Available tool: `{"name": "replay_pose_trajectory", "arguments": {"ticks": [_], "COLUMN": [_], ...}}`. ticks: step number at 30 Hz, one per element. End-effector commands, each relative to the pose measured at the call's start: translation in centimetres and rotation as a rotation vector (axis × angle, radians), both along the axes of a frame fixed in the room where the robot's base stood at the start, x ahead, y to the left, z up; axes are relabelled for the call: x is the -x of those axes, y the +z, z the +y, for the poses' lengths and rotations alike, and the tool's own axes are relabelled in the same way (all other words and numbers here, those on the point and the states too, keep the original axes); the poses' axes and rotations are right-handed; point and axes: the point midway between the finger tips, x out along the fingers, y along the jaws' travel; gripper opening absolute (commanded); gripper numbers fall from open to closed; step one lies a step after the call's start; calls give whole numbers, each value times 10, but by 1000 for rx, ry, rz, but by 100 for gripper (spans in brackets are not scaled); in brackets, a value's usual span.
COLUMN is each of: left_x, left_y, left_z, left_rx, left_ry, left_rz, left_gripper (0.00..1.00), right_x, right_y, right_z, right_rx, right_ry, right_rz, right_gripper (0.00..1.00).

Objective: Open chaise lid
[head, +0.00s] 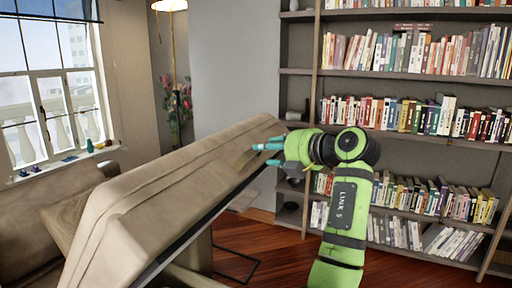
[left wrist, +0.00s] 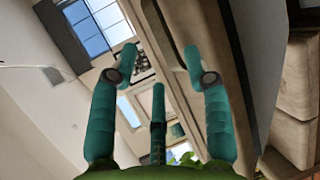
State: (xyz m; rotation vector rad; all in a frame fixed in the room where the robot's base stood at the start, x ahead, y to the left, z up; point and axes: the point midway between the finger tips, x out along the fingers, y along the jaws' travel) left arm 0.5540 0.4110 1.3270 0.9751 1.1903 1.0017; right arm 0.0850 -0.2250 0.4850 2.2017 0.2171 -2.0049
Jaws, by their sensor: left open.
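The chaise lid (head: 165,185) is a long beige padded panel in the head view. It is tilted up, with its dark underside edge showing along the lower right. My left gripper (head: 267,153) is at the lid's far right end, with its teal fingers spread. I cannot tell whether they touch the lid. In the left wrist view, the left gripper (left wrist: 159,58) has its fingers apart with nothing held between them. A beige edge, likely the lid's, runs behind the fingers there. The chaise base is mostly hidden under the lid. My right gripper is not in view.
A bookshelf (head: 409,83) full of books covers the right wall. A window (head: 50,105) with small items on its sill is at the left. A plant with pink flowers (head: 178,104) stands at the back. Bare wooden floor (head: 235,240) shows right of the lid.

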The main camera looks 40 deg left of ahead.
Motion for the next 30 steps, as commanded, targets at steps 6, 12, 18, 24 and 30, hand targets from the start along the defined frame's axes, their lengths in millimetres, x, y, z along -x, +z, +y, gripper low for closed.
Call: {"name": "replay_pose_trajectory", "arguments": {"ticks": [6, 12, 18, 24, 30], "left_x": [-3, -6, -7, -7, -7], "left_y": [-6, -13, -16, -16, -16], "left_z": [35, 53, 57, 57, 57], "left_rx": [-2, -3, -3, -3, -3], "left_ry": [0, -3, -4, -4, -4], "left_rz": [7, 6, 6, 6, 6], "left_gripper": [49, 49, 49, 17, 0], "right_x": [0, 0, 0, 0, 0], "right_y": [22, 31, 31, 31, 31], "right_z": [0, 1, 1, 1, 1], "right_rx": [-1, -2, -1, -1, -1], "right_ry": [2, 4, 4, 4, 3], "right_rz": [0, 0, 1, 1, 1], "right_gripper": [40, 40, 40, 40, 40]}}
